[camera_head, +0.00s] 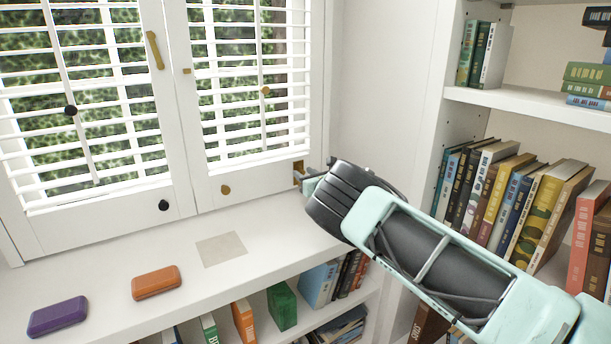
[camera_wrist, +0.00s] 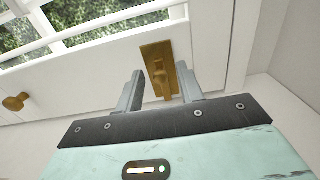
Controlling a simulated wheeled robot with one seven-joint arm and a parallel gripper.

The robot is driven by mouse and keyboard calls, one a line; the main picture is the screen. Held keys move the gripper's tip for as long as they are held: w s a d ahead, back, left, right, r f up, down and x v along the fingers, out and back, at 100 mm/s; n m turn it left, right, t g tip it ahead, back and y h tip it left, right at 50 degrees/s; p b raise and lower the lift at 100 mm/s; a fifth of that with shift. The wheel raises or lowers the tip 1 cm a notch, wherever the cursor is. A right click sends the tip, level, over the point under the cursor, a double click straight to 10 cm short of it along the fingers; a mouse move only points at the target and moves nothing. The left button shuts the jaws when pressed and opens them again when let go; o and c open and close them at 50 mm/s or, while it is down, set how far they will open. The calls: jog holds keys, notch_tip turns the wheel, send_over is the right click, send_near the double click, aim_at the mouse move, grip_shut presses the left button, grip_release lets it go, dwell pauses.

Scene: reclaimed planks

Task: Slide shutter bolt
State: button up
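The shutter bolt (camera_wrist: 158,67) is a brass plate with a narrow raised bar, at the lower right corner of the white right-hand shutter (camera_head: 250,177). In the head view its brass plate (camera_head: 298,170) shows only in part, beside my gripper's tip. My gripper (camera_head: 304,178) reaches in from the right at the shutter's lower corner. In the wrist view my gripper (camera_wrist: 160,78) is open, with one grey finger on each side of the bolt's bar. Gaps show between the fingers and the bar, so I see no grip on it. Their depth against the plate is unclear.
Below the shutters is a white ledge (camera_head: 120,245) with a purple case (camera_head: 57,316), an orange case (camera_head: 156,283) and a flat beige square (camera_head: 221,249). A bookcase (camera_head: 548,103) stands close on the right. A brass knob (camera_head: 225,190) sits left of the bolt.

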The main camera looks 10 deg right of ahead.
grip_shut()
notch_tip(320, 180, down, 2)
jog(key=b, duration=0.3)
jog(key=shift+f, duration=0.1)
grip_release()
jog(key=shift+s, duration=0.1)
jog(key=p+v, duration=0.1)
jog(key=v, duration=1.6)
jog(key=shift+s, duration=0.1)
